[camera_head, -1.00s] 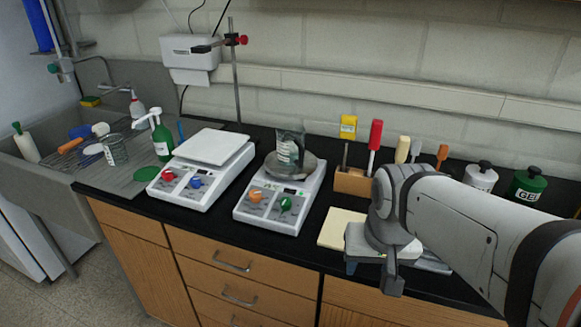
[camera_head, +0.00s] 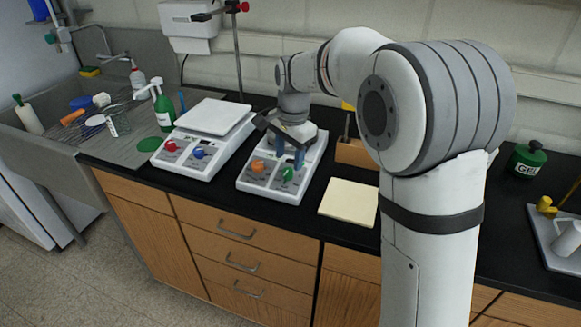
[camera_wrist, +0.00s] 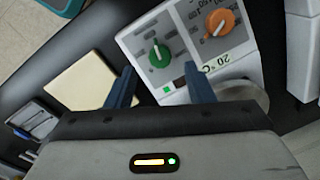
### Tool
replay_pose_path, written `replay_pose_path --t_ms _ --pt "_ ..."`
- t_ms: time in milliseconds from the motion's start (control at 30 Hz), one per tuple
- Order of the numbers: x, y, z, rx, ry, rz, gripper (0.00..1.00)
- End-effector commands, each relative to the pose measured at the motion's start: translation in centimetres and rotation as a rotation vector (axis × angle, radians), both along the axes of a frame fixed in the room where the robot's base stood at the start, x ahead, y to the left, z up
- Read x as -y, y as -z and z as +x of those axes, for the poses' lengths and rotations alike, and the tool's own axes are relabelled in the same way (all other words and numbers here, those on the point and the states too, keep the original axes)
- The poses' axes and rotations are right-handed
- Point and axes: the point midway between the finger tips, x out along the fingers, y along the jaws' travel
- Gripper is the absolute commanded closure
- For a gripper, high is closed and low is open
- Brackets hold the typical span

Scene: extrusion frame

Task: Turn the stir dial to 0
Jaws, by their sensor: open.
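The right hotplate unit (camera_head: 270,194) is white, with an orange dial (camera_head: 258,166) and a green dial (camera_head: 288,174) on its front panel. I cannot read which dial is labelled stir. In the wrist view the green dial (camera_wrist: 159,56) shows a pale pointer line toward the top of the picture; the orange dial (camera_wrist: 219,23) is at upper right. My gripper (camera_head: 289,165) is open above this unit, with blue fingers pointing down. In the wrist view the fingertips (camera_wrist: 159,70) lie on either side of the green dial's near edge, apparently without touching it.
A white unit with a square plate (camera_head: 214,115), red dial (camera_head: 170,146) and blue dial (camera_head: 198,153) stands at left. A cream pad (camera_head: 349,201) lies right of the hotplate. A wooden tool block (camera_head: 355,152) is behind. A stand rod (camera_head: 238,60) rises at back.

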Motion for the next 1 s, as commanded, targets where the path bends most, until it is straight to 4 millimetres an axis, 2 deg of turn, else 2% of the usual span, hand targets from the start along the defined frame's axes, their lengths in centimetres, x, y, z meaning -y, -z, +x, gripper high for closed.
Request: replay_pose_path --t_ms 100,300,667,1000 --pt "-0.1 2.1 0.1 -0.004 0.000 -0.001 0.52" --pt "-0.2 4.4 0.3 -0.002 -0.001 -0.001 0.52" --pt "-0.2 5.0 0.3 0.000 0.000 0.000 0.52" --pt "-0.2 5.0 0.3 0.001 0.000 -0.001 0.80"
